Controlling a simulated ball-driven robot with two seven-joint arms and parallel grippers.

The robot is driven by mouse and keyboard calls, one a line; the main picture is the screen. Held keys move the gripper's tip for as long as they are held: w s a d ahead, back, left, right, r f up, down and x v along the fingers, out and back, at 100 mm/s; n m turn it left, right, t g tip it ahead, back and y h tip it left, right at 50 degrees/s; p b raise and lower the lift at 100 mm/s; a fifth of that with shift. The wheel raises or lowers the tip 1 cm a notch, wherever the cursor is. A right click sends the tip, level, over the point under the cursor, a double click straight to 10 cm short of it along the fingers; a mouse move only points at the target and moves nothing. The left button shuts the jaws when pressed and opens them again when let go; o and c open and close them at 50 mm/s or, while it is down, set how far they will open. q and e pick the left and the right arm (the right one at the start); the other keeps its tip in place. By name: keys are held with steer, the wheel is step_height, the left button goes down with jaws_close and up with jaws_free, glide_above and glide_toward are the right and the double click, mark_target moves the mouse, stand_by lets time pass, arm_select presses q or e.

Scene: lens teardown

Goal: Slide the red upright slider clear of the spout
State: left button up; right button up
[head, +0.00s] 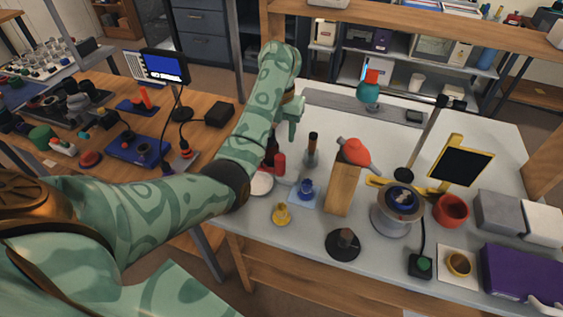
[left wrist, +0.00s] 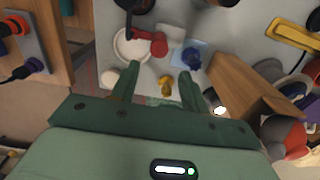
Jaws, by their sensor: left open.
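In the left wrist view the red piece (left wrist: 158,45) lies at the dish's right edge, beyond my fingertips. I cannot pick out the spout for certain. My left gripper (head: 292,134) points down above the table, behind the red piece in the picture. In the left wrist view the left gripper (left wrist: 159,72) has its fingers apart with nothing held between them. My right gripper does not show.
A blue part (head: 306,188) on a pale blue mat and a yellow part (head: 282,214) stand near the dish. A tall wooden block (head: 343,192) with a red-topped item stands to the right, then a metal spool (head: 397,215).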

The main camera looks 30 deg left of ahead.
mark_target(280, 157)
arm_select(q)
step_height(280, 157, down, 10)
steer(key=b, duration=0.4)
steer(key=shift+b, duration=0.35)
steer(key=shift+f, duration=0.35)
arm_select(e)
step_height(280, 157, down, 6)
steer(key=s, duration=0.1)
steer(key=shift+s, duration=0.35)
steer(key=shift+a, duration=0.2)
